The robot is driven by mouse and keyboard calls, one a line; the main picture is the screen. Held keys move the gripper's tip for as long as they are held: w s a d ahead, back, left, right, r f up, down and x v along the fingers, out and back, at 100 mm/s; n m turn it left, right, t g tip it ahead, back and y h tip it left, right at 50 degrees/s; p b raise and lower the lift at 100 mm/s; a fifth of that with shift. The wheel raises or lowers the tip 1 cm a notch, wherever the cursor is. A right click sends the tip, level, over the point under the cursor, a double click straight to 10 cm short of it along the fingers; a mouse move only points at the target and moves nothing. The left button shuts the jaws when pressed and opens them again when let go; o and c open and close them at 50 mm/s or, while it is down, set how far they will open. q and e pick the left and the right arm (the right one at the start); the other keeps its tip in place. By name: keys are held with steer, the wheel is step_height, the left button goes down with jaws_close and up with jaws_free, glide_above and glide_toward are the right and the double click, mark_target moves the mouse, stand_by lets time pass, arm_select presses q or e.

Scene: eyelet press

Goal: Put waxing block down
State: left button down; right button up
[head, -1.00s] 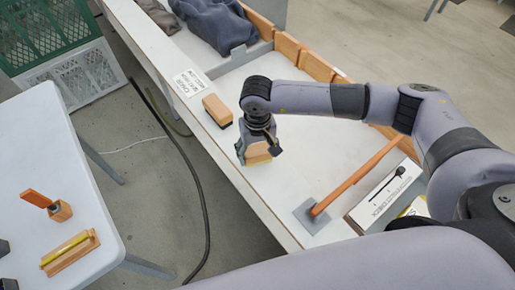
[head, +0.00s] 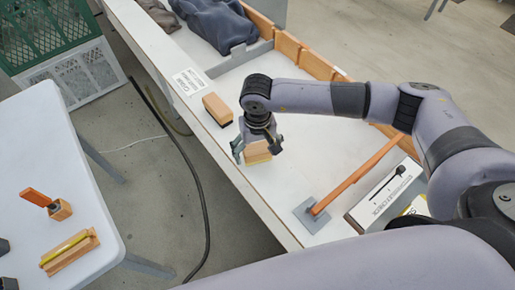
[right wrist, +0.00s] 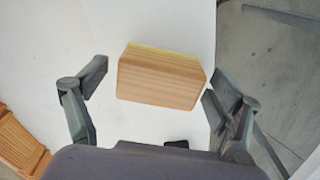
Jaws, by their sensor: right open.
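The waxing block (head: 257,153), a wooden block with a yellow layer on its underside, sits on the white bench near its left edge. It shows from above in the right wrist view (right wrist: 160,78). My right gripper (head: 257,148) is open, with one finger on each side of the block. In the right wrist view a clear gap shows between the left finger and the block. The right finger is close to the block's corner, and I cannot tell whether it touches. My left gripper is not in view.
A second wooden block (head: 217,109) with a dark underside lies just behind on the bench. A grey plate (head: 312,217) with a long orange bar and a white box (head: 385,196) are nearer right. A white table (head: 70,190) at left holds wooden pieces.

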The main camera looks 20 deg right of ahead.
mark_target(257, 149)
steer(key=shift+w+r+b, duration=0.1)
steer(key=shift+r+b, duration=0.3)
steer(key=shift+r, duration=0.15)
step_height(257, 149, up, 11)
steer(key=b, duration=0.2)
steer(key=shift+b, duration=0.4)
